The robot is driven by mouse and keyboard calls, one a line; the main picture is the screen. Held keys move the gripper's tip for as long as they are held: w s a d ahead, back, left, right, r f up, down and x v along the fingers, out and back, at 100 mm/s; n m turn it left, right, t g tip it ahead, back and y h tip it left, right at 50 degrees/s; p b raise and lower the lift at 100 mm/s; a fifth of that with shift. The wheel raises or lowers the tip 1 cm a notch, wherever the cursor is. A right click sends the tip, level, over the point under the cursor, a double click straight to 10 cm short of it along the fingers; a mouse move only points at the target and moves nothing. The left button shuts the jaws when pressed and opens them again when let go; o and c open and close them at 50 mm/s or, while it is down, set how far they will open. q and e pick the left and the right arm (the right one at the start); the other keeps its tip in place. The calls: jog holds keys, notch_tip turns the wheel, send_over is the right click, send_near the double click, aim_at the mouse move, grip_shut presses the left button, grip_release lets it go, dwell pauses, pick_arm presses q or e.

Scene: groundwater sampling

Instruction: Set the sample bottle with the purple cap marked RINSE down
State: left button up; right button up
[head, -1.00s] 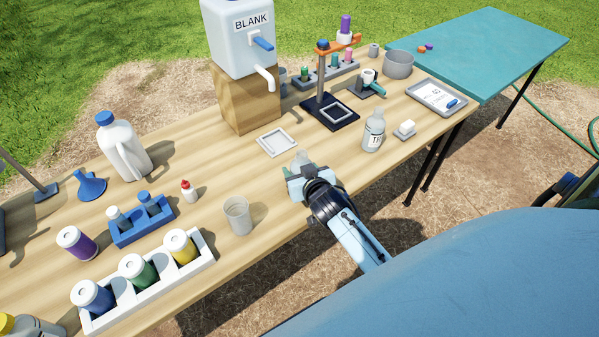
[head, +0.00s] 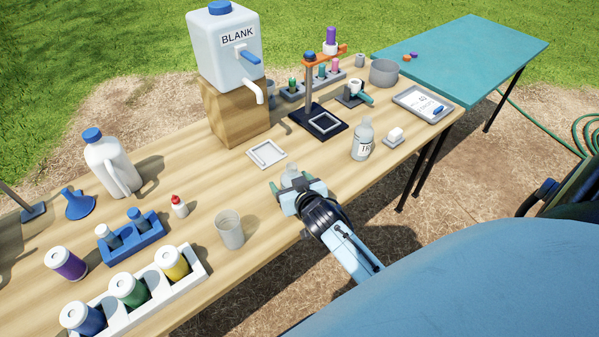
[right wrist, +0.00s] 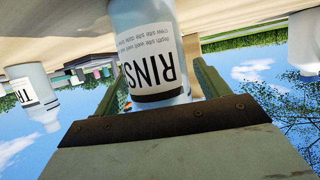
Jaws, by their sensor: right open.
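The sample bottle marked RINSE (right wrist: 150,55) is between the fingers of my right gripper (head: 294,190). Its label shows inverted in the right wrist view, where the table is at the top and the sky at the bottom. In the head view only the clear upper part of the bottle (head: 290,174) shows past the fingers, over the near part of the wooden table (head: 215,185). The fingers are open, one on each side of the bottle. I see no purple cap on it; its base is hidden or out of frame. My left gripper is out of view.
A clear bottle (head: 362,142) stands to the right of my gripper. A grey cup (head: 229,232) stands to the left. A pale square tray (head: 266,154) lies behind, before the BLANK tank (head: 228,50). A black-based stand (head: 318,122) is behind right.

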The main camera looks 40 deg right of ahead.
jog(key=p+v, duration=0.1)
jog(key=v, duration=1)
jog(key=shift+p, duration=0.4)
jog(key=shift+s+r, duration=0.1)
jog(key=s+a+r+n+g+y, duration=0.1)
jog(key=s+a+n+g, duration=0.15)
jog(key=s+g, duration=0.4)
jog(key=s+a+r+n+g+y, duration=0.1)
jog(key=s+a+n+g+y, duration=0.2)
jog(key=s, duration=0.7)
notch_tip(320, 180, down, 24)
jog(key=s+m+g+h, duration=0.1)
jog(key=s+g, duration=0.1)
jog(key=s+d+f, duration=0.2)
jog(key=s+f, duration=1.3)
jog(key=shift+s+d+g+h, duration=0.25)
jog(key=shift+d+g+h, duration=0.05)
jog(key=shift+g, duration=0.15)
